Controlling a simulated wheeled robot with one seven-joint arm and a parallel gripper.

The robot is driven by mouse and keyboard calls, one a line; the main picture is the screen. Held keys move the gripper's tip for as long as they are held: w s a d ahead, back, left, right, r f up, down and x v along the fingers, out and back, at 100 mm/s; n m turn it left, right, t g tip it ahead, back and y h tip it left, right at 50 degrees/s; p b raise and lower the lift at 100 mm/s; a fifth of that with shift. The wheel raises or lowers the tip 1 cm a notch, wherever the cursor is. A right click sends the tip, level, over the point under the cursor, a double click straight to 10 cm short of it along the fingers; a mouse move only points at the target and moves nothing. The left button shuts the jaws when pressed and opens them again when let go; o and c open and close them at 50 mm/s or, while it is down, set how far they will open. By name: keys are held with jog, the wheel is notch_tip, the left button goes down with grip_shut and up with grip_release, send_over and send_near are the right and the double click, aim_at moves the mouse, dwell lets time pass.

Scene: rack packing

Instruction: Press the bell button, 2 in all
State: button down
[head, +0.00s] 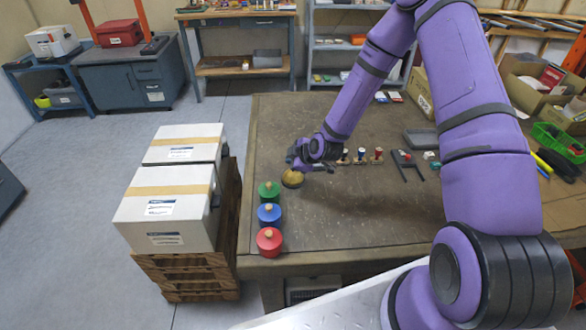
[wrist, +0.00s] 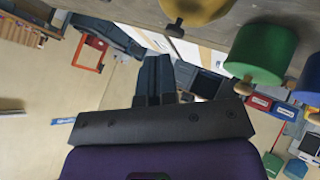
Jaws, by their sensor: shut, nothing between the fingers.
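A gold-yellow round piece (head: 292,180), which looks like the bell, stands on the brown table left of centre. In the wrist view, which is upside down, it shows at the top edge (wrist: 200,8), partly cut off, with a small dark knob (wrist: 175,27) on it. My gripper (head: 293,162) is just above and behind it in the head view. In the wrist view my gripper (wrist: 157,62) is shut and empty, with its fingertips apart from the knob. I cannot tell the exact gap.
Green (head: 269,190), blue (head: 269,213) and red (head: 269,239) cylinders with wooden knobs stand in a row along the table's left edge. Several small stamp-like pieces (head: 361,156) and a grey tray (head: 421,138) lie to the right. White boxes (head: 170,198) on pallets stand left of the table.

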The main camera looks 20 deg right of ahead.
jog(key=shift+f, duration=0.15)
jog(key=shift+f, duration=0.25)
jog(key=shift+f, duration=0.45)
dwell(1.0)
jog(key=shift+r, duration=0.85)
jog(key=shift+r, duration=2.55)
